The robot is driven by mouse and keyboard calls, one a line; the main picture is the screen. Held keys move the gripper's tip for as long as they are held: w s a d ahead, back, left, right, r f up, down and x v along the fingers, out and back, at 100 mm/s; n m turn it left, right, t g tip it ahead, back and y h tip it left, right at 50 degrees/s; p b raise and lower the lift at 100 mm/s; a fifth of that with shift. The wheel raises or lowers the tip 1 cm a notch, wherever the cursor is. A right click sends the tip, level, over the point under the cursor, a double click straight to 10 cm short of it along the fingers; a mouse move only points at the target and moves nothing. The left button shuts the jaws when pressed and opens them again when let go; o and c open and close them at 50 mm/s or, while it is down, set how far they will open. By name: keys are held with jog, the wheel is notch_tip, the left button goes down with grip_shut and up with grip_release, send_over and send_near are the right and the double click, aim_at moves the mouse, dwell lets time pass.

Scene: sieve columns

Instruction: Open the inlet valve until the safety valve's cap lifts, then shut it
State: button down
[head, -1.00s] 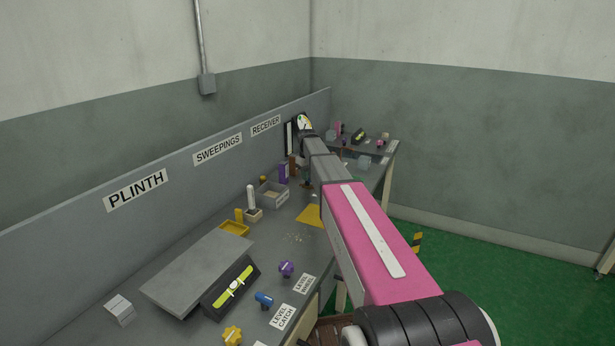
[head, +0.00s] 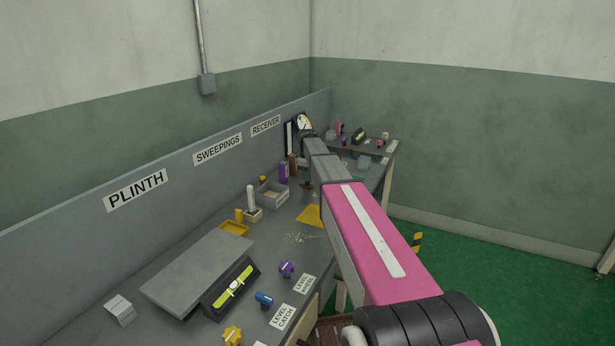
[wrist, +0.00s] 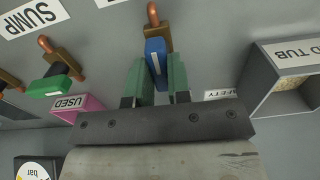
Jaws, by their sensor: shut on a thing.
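In the wrist view my gripper (wrist: 158,78) has two green fingers, shut on a blue valve handle (wrist: 155,48). The handle sits on a brass valve body with a copper pipe (wrist: 152,14); no label naming this valve is readable. A SAFETY label (wrist: 222,95) shows to the right of the fingers. I cannot make out the safety valve's cap in either view. A round gauge marked "bar" (wrist: 33,171) is partly cut off at the lower left; a gauge dial (head: 304,123) also shows at the far end of the bench in the head view.
A green-handled valve (wrist: 50,84) stands to the left, near a SUMP label (wrist: 34,16) and a pink USED box (wrist: 78,104). A grey tub (wrist: 282,82) stands at the right. In the head view a sloped grey plate (head: 198,268) and several knobs occupy the near bench.

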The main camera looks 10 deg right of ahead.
jog(key=c, duration=1.1)
grip_release()
jog(key=shift+o, duration=0.2)
notch_tip(320, 180, up, 11)
jog(key=shift+f, duration=0.1)
